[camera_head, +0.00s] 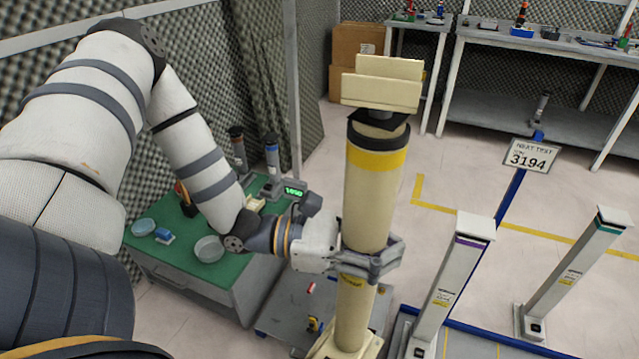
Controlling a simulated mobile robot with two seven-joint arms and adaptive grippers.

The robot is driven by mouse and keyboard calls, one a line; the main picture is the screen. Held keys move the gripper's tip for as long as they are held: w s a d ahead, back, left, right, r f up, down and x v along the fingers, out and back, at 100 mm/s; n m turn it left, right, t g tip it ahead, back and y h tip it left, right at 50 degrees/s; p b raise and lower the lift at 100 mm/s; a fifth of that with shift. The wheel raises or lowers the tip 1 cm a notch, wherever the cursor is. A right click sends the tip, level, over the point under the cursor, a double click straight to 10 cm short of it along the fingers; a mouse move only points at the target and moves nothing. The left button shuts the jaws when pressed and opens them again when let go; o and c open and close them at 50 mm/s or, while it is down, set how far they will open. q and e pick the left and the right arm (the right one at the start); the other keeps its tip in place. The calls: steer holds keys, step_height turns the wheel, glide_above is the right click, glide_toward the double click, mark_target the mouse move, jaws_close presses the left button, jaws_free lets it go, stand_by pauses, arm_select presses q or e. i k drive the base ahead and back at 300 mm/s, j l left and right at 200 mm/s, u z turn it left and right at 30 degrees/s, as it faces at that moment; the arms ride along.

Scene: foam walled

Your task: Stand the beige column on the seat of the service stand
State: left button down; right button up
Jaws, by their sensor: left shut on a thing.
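The beige column (368,210) is tall and close to upright, with a black and yellow band near its top and a pale double-plate head (382,92). My left gripper (388,262) is shut around its shaft below the middle. The column's wide beige foot (345,346) is low in the picture, partly cut off by the bottom edge. Whether the foot touches the surface below cannot be told. A low grey platform (278,318) shows beside the foot. I cannot tell for sure which thing is the service stand or its seat. My right gripper is not in view.
A purple-banded post (455,275) stands close right of the column; a teal-banded post (575,270) is farther right. A green-topped bench (165,255) with bowls is at left. Open floor (465,165) lies behind.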

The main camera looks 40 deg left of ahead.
mark_target(329, 301)
steer(key=j, duration=0.95)
steer(key=i+j, duration=0.1)
steer(key=j, duration=0.3)
steer(key=i+j, duration=0.1)
steer(key=j, duration=0.3)
